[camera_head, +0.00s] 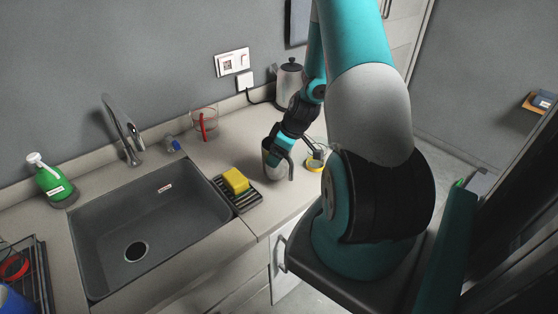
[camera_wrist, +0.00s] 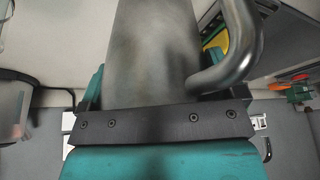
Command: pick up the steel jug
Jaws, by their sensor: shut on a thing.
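The steel jug (camera_head: 274,168) stands on the counter to the right of the yellow sponge in the head view. It is a grey metal cylinder with a curved handle on its right side. My gripper (camera_head: 282,148) comes down on its upper part and is shut on it. In the wrist view the jug (camera_wrist: 155,50) fills the middle, with its handle (camera_wrist: 240,45) at the right. The gripper (camera_wrist: 160,120) shows as a dark bar with teal parts across the jug. I cannot tell whether the jug's base touches the counter.
A yellow sponge (camera_head: 235,181) lies on a black rack left of the jug. A kettle (camera_head: 289,80) and a glass container (camera_head: 204,122) stand behind. The sink (camera_head: 150,225) is at left.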

